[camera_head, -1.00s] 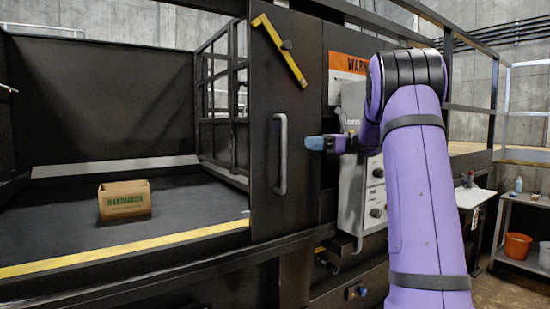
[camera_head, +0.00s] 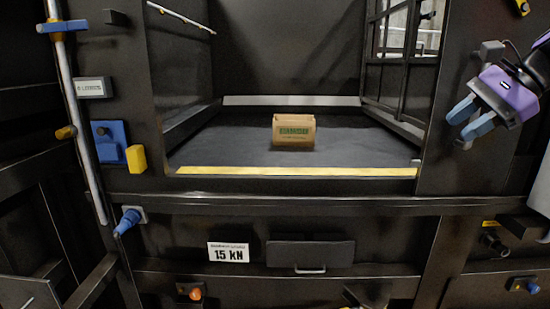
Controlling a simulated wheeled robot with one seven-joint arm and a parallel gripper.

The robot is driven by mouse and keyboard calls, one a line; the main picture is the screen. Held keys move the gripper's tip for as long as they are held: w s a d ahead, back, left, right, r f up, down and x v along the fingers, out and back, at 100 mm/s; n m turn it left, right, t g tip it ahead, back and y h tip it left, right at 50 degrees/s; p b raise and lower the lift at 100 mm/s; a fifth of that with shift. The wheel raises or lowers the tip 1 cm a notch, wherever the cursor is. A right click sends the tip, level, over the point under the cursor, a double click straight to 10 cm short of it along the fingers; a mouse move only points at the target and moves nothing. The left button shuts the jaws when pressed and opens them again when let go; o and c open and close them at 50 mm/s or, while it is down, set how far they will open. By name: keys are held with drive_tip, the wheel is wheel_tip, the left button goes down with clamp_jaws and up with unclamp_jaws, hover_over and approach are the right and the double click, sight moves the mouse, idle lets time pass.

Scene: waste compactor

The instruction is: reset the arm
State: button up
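My gripper (camera_head: 470,118) is at the right side of the head view, a purple hand with two blue fingertips. The fingers are apart with nothing between them. It hangs in front of the dark frame post to the right of the compactor opening, pointing down and left. Only the hand and a small part of my arm show at the right edge; the rest of the arm is out of view.
A cardboard box (camera_head: 294,133) with green print stands on the dark compactor floor (camera_head: 230,152), behind a yellow front strip (camera_head: 300,171). Metal pipe (camera_head: 80,130), blue and yellow fittings (camera_head: 108,140) line the left post. A "15 kN" label (camera_head: 228,252) is below.

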drive_tip(key=s+a+f+n+t+h, duration=0.1)
drive_tip(key=s+f+n+h, duration=0.3)
drive_tip(key=s+n, duration=0.3)
drive_tip(key=s+a+f+n+h, duration=0.2)
drive_tip(key=s+n, duration=0.4)
drive_tip(key=s, duration=0.4)
wheel_tip(320, 180, down, 3)
drive_tip(key=shift+a+r+n+t+h, duration=0.15)
drive_tip(key=shift+a+n+t+h, duration=0.2)
drive_tip(key=shift+h, duration=0.55)
